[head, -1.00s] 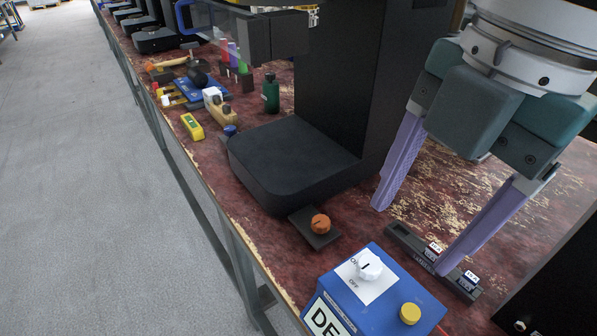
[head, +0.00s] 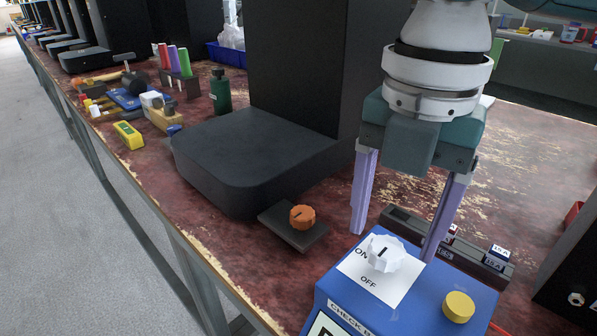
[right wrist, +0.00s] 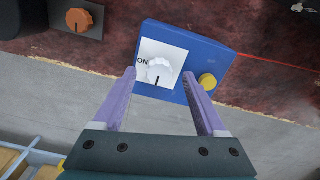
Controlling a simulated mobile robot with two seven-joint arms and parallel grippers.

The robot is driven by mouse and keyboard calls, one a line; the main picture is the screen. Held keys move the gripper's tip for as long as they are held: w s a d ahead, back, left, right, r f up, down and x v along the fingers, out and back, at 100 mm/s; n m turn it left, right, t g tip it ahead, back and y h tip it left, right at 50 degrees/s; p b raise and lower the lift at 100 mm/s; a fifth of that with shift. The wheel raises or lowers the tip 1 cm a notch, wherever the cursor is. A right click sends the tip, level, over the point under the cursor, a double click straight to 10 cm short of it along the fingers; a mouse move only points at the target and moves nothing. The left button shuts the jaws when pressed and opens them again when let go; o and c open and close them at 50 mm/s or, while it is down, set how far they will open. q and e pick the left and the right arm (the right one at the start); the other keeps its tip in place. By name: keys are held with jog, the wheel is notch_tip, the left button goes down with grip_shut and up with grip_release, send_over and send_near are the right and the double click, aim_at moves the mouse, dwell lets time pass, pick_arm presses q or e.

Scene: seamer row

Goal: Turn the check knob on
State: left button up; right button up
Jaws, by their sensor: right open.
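The check knob (head: 385,252) is a white fluted dial with a dark pointer line. It sits on a white plate marked ON and OFF on the blue check box (head: 420,297). In the right wrist view the knob (right wrist: 159,70) shows ahead of my right gripper, its line toward the plate's lower edge. My right gripper (head: 398,240) is open, its two purple fingers pointing down near the far side of the box. In the right wrist view its fingertips (right wrist: 160,75) stand apart on either side of the knob; contact is not visible. My left gripper is not in view.
A yellow button (head: 458,306) is beside the knob on the box. An orange knob (head: 302,217) on a dark plate lies left of it. A black machine (head: 255,150) stands behind. A dark rail with small labelled blocks (head: 497,257) is to the right.

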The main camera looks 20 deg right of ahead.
jog(key=shift+f, duration=0.8)
grip_shut()
